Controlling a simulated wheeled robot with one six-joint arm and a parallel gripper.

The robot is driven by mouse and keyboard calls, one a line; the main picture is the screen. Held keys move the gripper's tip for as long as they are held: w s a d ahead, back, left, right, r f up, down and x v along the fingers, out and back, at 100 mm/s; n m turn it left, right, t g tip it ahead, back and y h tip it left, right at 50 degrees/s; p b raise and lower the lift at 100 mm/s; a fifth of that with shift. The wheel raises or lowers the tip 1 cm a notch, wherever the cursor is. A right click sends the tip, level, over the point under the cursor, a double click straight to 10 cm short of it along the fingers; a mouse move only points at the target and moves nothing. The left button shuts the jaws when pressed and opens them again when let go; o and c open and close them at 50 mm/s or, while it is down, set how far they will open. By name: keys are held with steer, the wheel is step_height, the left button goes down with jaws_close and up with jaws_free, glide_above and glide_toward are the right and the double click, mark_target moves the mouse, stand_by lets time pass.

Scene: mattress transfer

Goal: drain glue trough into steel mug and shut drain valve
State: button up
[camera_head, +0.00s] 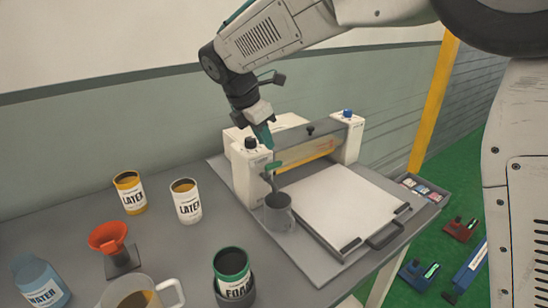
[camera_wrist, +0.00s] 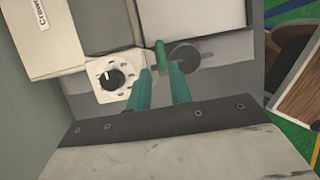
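The glue machine's trough (camera_head: 305,157) shows amber glue along its front, behind a clear guard. A green drain valve handle (camera_head: 273,165) sits at its left end above a dark spout. The steel mug (camera_head: 279,217) stands upright under the spout, and its inside looks dark. The wrist view shows the green handle (camera_wrist: 161,54) and the mug's dark round top (camera_wrist: 184,55). My gripper (camera_head: 268,142) is just above the handle, pointing down. In the wrist view, its teal fingers (camera_wrist: 164,72) are apart, with the handle's near end close to the gap; contact cannot be told.
A white platen (camera_head: 345,210) lies right of the mug. Two latex cans (camera_head: 130,193) (camera_head: 186,201), an orange funnel (camera_head: 110,238), a water bottle (camera_head: 40,280), a jug (camera_head: 135,295) and a green can (camera_head: 232,270) stand left and front.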

mark_target(276, 162)
steer(key=x, duration=0.7)
steer(key=shift+d+f, duration=0.1)
steer(key=shift+f, duration=0.1)
steer(key=shift+c, duration=0.3)
jaws_close()
